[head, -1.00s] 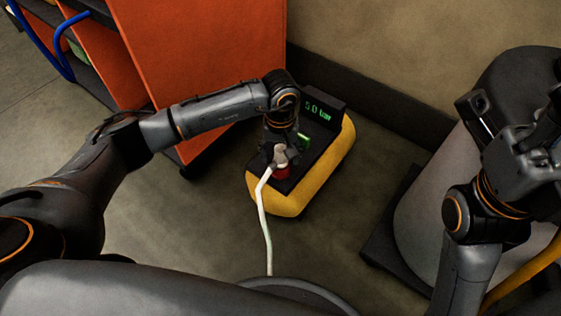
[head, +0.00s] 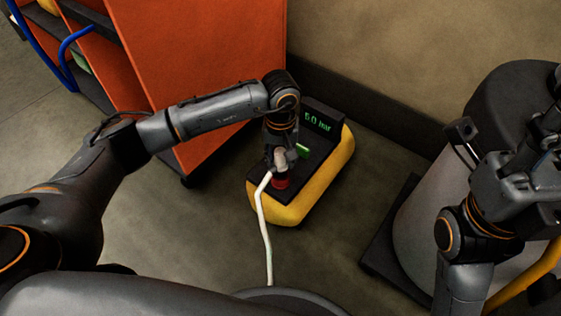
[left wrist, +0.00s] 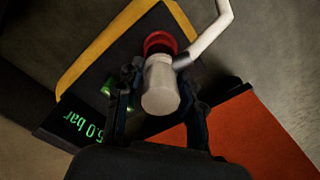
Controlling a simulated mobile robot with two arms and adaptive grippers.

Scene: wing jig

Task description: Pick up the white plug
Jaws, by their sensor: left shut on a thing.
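The white plug (head: 279,156), with a white hose (head: 264,225) from its side, is held in my left gripper (head: 277,157). In the left wrist view, the plug (left wrist: 160,86) sits between the two fingers (left wrist: 162,82), which are shut on it. A red round fitting (head: 282,181) on the yellow and black unit (head: 318,190) is right by the plug's end. The fitting also shows in the left wrist view (left wrist: 160,42). I cannot tell whether plug and fitting touch. My right gripper (head: 466,138) is at the right edge, partly seen, its opening unclear.
The unit has a green-lit display (head: 318,121) and a small green part (head: 303,151). An orange cabinet (head: 215,75) stands behind on the left. A grey cylinder (head: 420,215) stands at the right on a dark base. Bare floor lies between.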

